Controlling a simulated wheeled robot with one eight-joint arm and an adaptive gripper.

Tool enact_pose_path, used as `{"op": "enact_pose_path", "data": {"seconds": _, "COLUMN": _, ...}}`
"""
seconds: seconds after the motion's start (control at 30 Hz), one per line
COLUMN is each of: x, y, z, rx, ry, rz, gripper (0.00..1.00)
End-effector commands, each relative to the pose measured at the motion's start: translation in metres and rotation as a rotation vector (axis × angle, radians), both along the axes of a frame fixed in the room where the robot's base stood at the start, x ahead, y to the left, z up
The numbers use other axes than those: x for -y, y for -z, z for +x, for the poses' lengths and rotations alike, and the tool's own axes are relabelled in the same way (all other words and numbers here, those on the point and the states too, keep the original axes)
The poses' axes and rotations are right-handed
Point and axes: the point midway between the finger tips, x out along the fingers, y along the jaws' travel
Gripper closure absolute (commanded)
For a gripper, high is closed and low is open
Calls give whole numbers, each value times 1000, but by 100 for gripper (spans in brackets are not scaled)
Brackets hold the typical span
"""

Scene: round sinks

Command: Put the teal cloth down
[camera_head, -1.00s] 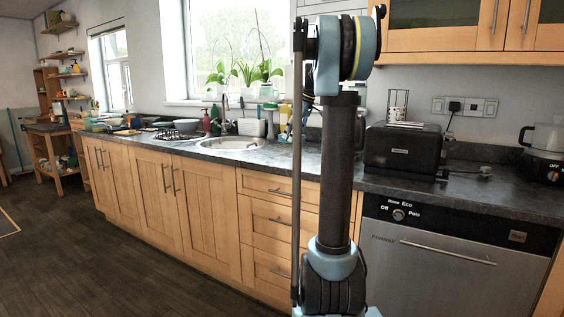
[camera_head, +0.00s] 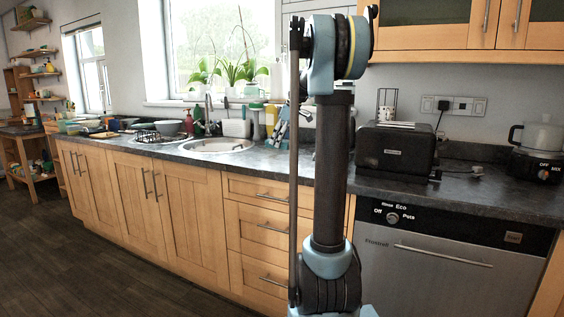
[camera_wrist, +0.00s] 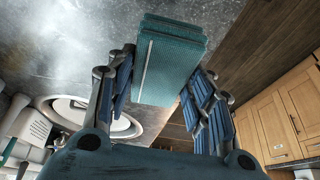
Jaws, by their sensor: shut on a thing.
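In the wrist view my gripper (camera_wrist: 160,82) is shut on the teal cloth (camera_wrist: 172,48), a folded, layered textile with a pale stripe. The cloth sticks out beyond the fingertips, and the dark worktop (camera_wrist: 75,35) shows behind it. The cloth appears near the worktop's edge, with the floor beyond on the right. I cannot tell whether it touches the surface.
A black toaster (camera_head: 396,149) and an appliance (camera_head: 541,148) stand to the right. Bare worktop lies between sink and toaster.

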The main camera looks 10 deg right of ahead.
Motion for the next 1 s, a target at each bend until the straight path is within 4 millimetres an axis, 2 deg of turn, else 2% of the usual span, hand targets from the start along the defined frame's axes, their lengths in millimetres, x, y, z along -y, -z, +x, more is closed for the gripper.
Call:
{"op": "enact_pose_path", "data": {"seconds": 0.13, "x": 0, "y": 22, "z": 0, "rx": 0, "ry": -1, "rz": 0, "gripper": 82}}
{"op": "enact_pose_path", "data": {"seconds": 0.37, "x": 0, "y": 36, "z": 0, "rx": 0, "ry": 0, "rz": 0, "gripper": 82}}
{"op": "enact_pose_path", "data": {"seconds": 0.6, "x": 0, "y": 62, "z": 0, "rx": 0, "ry": 0, "rz": 0, "gripper": 82}}
{"op": "enact_pose_path", "data": {"seconds": 1.0, "x": 0, "y": 69, "z": 0, "rx": 0, "ry": 0, "rz": 0, "gripper": 82}}
